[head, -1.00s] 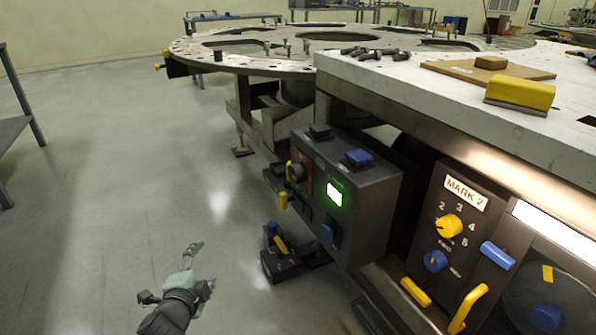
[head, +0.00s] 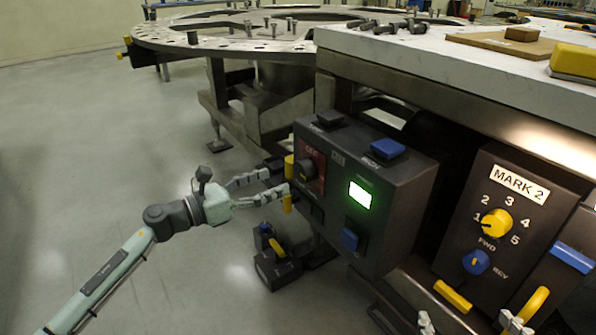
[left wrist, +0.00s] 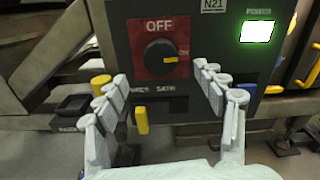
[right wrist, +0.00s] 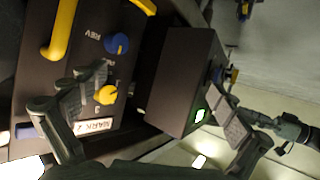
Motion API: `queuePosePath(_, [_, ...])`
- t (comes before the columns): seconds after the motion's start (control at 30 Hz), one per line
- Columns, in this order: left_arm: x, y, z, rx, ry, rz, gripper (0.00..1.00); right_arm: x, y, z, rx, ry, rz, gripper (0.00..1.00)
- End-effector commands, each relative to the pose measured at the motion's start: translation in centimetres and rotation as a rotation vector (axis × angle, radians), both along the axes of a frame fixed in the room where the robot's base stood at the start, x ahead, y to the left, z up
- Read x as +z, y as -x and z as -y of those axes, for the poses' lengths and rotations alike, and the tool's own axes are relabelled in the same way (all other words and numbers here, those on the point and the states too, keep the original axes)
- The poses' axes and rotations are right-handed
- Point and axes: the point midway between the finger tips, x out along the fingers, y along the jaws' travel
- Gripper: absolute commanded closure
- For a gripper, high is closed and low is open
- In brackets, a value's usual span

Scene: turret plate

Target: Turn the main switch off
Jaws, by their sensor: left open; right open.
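The main switch (left wrist: 161,58) is a dark round knob on a red plate marked OFF at the top and ON at the right. Its yellow mark points right, towards ON. In the head view the switch (head: 306,170) is on the left face of the dark control box (head: 400,205). My left gripper (head: 278,184) is open in front of that face. In the left wrist view its fingers stand to either side of and below the knob, apart from it. My right gripper (right wrist: 160,88) is open; its fingertips show at the bottom edge of the head view.
A green power light (head: 360,195) is lit on the box. A yellow key-like handle (left wrist: 141,120) hangs below the switch. The MARK 2 panel (head: 500,215) with yellow handles is at the right. A small pedal box (head: 278,268) stands on the floor below.

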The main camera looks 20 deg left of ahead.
Motion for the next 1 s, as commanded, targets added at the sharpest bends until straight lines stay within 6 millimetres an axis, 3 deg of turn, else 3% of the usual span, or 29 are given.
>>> queuePosePath(0.4, [0.2, -4.8, 3.8, 0.001, 0.005, 0.001, 0.30, -2.2, 1.2, 2.0, -0.035, 0.051, -0.126, 0.00])
queuePosePath(0.83, [0.1, -5.8, 4.7, 0.001, 0.003, 0.000, 0.30, -2.7, 1.5, 2.3, -0.041, 0.061, -0.153, 0.00])
queuePosePath(1.0, [0.1, -5.8, 4.6, 0.001, 0.003, 0.000, 0.50, -2.7, 1.5, 2.3, -0.042, 0.060, -0.153, 0.00])
